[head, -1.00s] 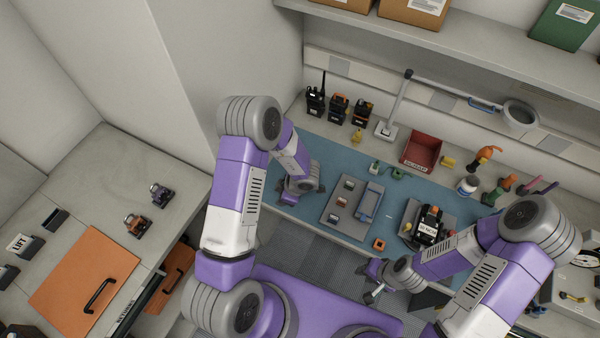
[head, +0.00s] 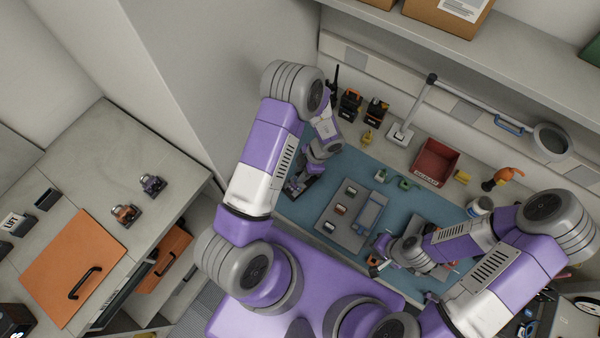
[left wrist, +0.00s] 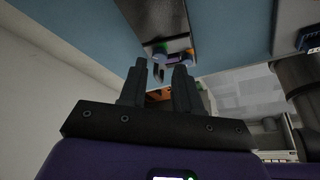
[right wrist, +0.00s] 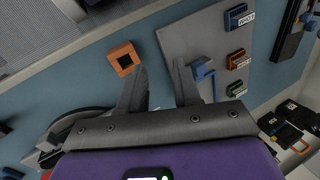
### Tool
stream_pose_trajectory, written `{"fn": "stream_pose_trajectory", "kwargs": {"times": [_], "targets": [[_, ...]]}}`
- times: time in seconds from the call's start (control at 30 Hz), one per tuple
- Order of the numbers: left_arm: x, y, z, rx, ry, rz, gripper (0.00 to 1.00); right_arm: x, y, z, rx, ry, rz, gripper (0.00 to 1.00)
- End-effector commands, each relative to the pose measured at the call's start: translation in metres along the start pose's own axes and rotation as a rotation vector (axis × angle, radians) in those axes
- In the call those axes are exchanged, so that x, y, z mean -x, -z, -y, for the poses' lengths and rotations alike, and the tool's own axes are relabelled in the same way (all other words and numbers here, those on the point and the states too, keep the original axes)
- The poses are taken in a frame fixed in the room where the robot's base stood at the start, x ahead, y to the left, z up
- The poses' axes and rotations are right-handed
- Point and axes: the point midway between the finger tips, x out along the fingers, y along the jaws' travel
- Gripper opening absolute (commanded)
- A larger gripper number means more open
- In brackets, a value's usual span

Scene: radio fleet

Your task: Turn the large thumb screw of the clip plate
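I cannot single out the clip plate or its large thumb screw for certain. A dark plate (left wrist: 160,14) lies on the blue mat ahead of my left gripper, with a blue-grey round knob (left wrist: 160,51) at its near end. My left gripper (left wrist: 160,68) is open and empty; in the head view the left gripper (head: 294,187) is over the mat's left end. My right gripper (right wrist: 160,66) is open and empty, above the mat's front part in the head view (head: 376,258). A grey board (right wrist: 190,45) with labelled blocks and a blue part (right wrist: 203,70) lies ahead of it.
An orange square block (right wrist: 123,58) lies beside my right fingers. A red bin (head: 436,160), a yellow piece (head: 367,137) and black radios (head: 350,103) stand toward the back. A side counter (head: 90,160) is on the left. My right arm hides the mat's right part.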

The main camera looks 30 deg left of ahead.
Motion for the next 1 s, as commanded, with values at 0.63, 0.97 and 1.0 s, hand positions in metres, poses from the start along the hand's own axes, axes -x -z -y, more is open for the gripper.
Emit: {"fn": "stream_pose_trajectory", "kwargs": {"times": [0.63, 0.97, 1.0], "targets": [[-0.028, 0.000, 0.000, 0.000, -0.001, 0.001, 0.17, 0.000, 0.001, 0.000, 0.000, 0.000, -0.001, 0.33], [-0.027, 0.001, 0.000, -0.019, -0.008, -0.001, 0.00, 0.002, 0.001, 0.001, 0.000, 0.000, -0.001, 0.33], [-0.027, 0.001, 0.001, -0.032, -0.012, -0.001, 0.00, 0.003, 0.000, 0.001, 0.000, 0.000, -0.001, 0.33]]}}
